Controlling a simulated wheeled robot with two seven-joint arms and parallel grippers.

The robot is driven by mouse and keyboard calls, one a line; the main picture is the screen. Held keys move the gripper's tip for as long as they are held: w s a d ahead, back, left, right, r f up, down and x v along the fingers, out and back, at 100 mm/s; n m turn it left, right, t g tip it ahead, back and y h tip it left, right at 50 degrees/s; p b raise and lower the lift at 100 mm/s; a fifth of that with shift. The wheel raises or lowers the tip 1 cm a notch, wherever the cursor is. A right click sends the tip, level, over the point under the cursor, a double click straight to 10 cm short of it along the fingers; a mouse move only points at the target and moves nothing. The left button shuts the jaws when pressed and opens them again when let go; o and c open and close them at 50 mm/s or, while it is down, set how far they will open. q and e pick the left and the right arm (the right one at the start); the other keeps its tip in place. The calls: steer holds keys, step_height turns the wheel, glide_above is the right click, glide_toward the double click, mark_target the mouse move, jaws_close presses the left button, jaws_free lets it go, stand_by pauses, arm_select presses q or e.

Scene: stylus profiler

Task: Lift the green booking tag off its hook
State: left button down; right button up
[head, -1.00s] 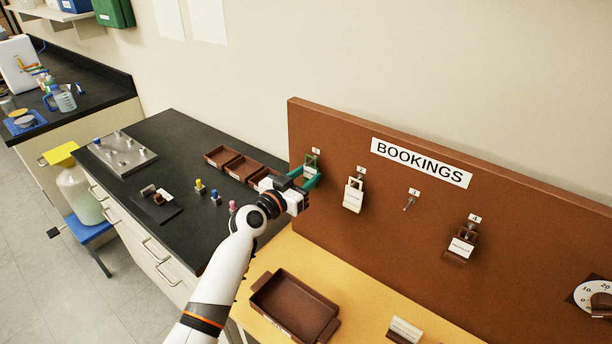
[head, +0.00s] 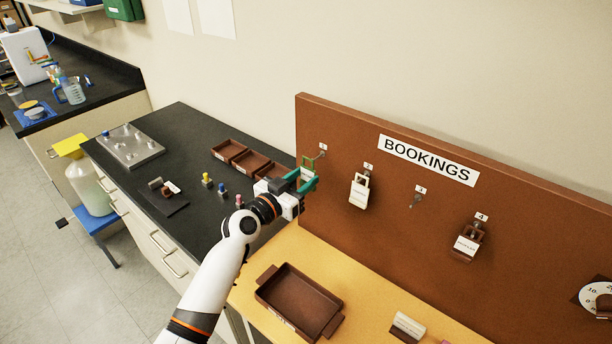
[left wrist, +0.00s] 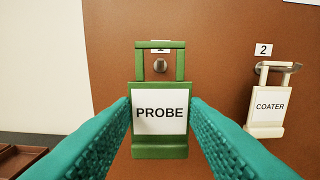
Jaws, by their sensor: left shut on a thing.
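The green booking tag (head: 307,172), marked PROBE, is near hook 1 at the left end of the brown board. In the left wrist view the tag (left wrist: 160,148) hangs upright between my teal fingers. My left gripper (head: 304,182) is shut on its sides; it also shows in the left wrist view (left wrist: 160,112). The round end of hook 1 (left wrist: 160,66) shows inside the tag's loop. I cannot tell whether the hook still passes through the loop. My right gripper is not in view.
A white COATER tag (head: 358,194) hangs on hook 2, close to the right. Hook 3 (head: 417,201) is bare. A brown tag (head: 466,243) hangs on hook 4. A brown tray (head: 298,300) sits on the yellow bench below. Small brown trays (head: 229,150) stand at left.

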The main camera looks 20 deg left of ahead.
arm_select(q)
steer(key=v, duration=0.4)
steer(key=shift+s, duration=0.15)
stand_by(0.4)
